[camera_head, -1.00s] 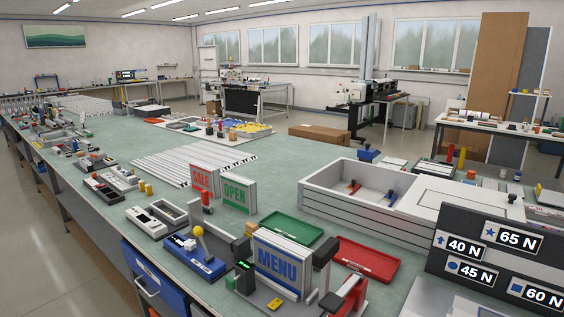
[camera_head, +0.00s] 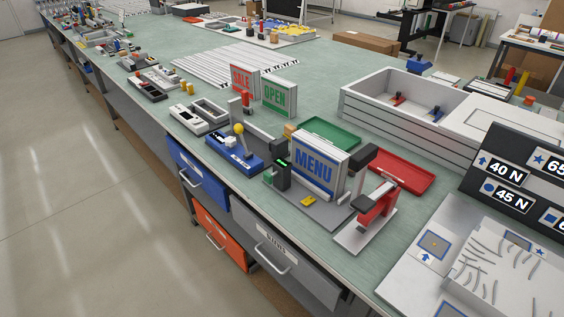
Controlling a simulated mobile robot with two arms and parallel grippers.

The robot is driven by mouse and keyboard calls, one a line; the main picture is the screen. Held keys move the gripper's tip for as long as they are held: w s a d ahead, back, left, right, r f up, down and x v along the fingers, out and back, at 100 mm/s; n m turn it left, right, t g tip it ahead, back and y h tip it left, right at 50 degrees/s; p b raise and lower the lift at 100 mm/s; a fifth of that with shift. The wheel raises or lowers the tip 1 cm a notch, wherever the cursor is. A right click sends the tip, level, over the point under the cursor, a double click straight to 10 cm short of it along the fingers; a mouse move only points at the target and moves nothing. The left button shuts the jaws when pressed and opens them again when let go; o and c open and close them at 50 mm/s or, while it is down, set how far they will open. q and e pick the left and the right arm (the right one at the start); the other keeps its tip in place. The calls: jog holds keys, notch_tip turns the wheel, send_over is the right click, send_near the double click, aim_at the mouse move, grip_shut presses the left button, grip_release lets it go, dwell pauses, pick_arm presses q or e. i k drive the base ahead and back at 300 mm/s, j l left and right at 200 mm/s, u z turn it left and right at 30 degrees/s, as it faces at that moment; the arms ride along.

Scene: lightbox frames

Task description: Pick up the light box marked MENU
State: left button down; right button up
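The light box marked MENU (camera_head: 316,162) stands upright near the front edge of the green bench. It is white-framed, with blue letters on a pale face and a blue strip along its bottom. It appears to stand on a grey base plate (camera_head: 318,212), with a dark unit with a green display (camera_head: 281,172) at its left. Two other upright light boxes stand behind it to the left: SALE (camera_head: 243,80) in red and OPEN (camera_head: 279,96) in green. Neither of my grippers is in view.
A red and black clamp-like device (camera_head: 375,206) stands close to the right of MENU. Behind are a green tray (camera_head: 330,133) and a red tray (camera_head: 402,174). A blue device with a yellow knob (camera_head: 234,155) stands to the left. Drawers (camera_head: 275,246) and open floor lie in front.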

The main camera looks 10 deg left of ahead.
aim_at(323, 164)
jog(key=i+j+z, duration=0.1)
jog(key=z, duration=0.25)
jog(key=j+z, duration=0.4)
jog(key=i+j+z, duration=0.1)
jog(key=z, duration=0.25)
